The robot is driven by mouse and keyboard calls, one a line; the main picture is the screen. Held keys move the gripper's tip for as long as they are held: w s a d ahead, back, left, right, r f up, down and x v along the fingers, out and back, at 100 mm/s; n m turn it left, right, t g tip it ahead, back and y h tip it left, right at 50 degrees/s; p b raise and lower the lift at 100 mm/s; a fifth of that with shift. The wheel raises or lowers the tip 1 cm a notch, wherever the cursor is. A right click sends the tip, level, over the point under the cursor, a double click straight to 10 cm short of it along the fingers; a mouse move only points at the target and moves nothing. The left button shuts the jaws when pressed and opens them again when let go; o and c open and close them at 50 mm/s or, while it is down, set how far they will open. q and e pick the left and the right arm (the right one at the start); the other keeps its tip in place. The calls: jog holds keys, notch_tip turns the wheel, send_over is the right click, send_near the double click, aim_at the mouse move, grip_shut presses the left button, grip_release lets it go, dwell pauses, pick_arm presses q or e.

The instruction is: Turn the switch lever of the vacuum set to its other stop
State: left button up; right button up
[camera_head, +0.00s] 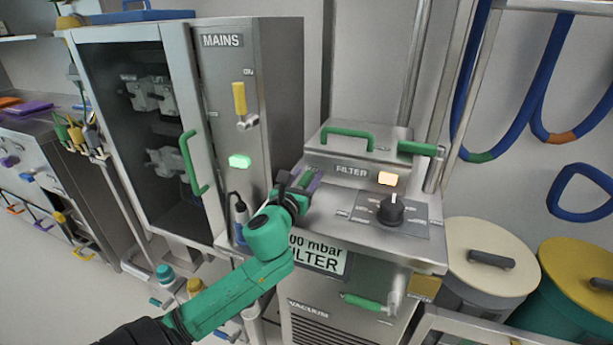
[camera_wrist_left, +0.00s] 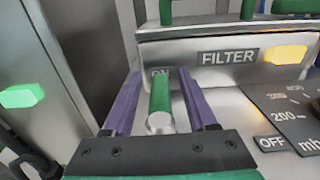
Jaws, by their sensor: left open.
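The vacuum set (camera_head: 400,249) is a grey cabinet with a "FILTER" panel and a "VACUUM" label below. Its switch lever, green with a metal base, shows in the left wrist view (camera_wrist_left: 159,96) and points up at the "ON" label. An "OFF" label (camera_wrist_left: 270,143) lies to its right. My left gripper (camera_head: 311,180) is at the left end of the panel. Its purple fingers are open, one on each side of the lever, with small gaps visible in the left wrist view. In the head view the gripper mostly hides the lever. My right gripper is not in view.
The "MAINS" cabinet (camera_head: 284,100) stands close on the left, with a yellow lever (camera_head: 239,98) and lit green lamp (camera_head: 240,161). A black dial (camera_head: 391,209) and lit amber lamp (camera_head: 387,179) are right of the gripper. Lidded bins (camera_head: 490,257) stand at right.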

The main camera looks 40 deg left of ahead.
pick_arm(q)
grip_shut()
jog(key=shift+f, duration=0.1)
dwell(1.3)
